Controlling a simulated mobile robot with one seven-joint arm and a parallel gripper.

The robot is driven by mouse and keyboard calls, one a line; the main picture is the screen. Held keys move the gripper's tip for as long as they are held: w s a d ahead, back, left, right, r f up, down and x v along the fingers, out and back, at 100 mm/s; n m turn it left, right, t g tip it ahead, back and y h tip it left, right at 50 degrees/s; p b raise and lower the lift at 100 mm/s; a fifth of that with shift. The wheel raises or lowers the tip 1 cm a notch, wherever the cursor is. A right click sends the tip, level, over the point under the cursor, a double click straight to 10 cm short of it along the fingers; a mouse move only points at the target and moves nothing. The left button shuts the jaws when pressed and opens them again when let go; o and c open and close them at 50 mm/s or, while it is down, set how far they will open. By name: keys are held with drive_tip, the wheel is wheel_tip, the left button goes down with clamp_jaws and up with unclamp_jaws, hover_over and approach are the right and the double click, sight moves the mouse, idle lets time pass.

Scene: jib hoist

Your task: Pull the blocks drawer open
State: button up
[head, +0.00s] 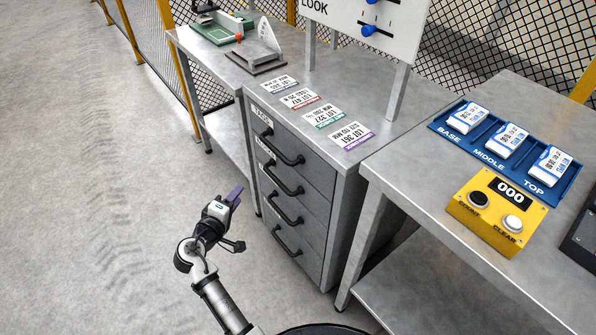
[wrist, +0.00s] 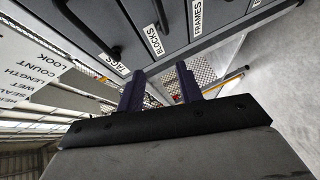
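My gripper (head: 235,194), with purple fingers, is left of the cabinet front, apart from the handles. In the wrist view its fingers (wrist: 160,88) are apart with nothing between them.
The tags drawer (head: 305,150) is above and the frames drawer, labelled FRAMES (wrist: 197,15), below; both look shut. A steel table (head: 430,200) with a yellow counter box (head: 499,213) and blue tray (head: 447,132) stands at right. Floor (head: 90,200) to the left is clear.

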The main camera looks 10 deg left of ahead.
sight(277, 180)
drive_tip(key=w+d+f, duration=0.1)
drive_tip(key=w+d, duration=0.1)
drive_tip(key=w, duration=0.2)
drive_tip(key=w+d+f+h+p, duration=0.1)
drive_tip(key=w+d+f, duration=0.1)
drive_tip(key=w+d, duration=0.1)
drive_tip(key=w+d+f+h+p, duration=0.1)
drive_tip(key=w+d+f, duration=0.1)
drive_tip(key=w, duration=0.4)
drive_tip(key=shift+d+f, duration=0.15)
drive_tip(key=shift+d, duration=0.35)
clamp_jaws()
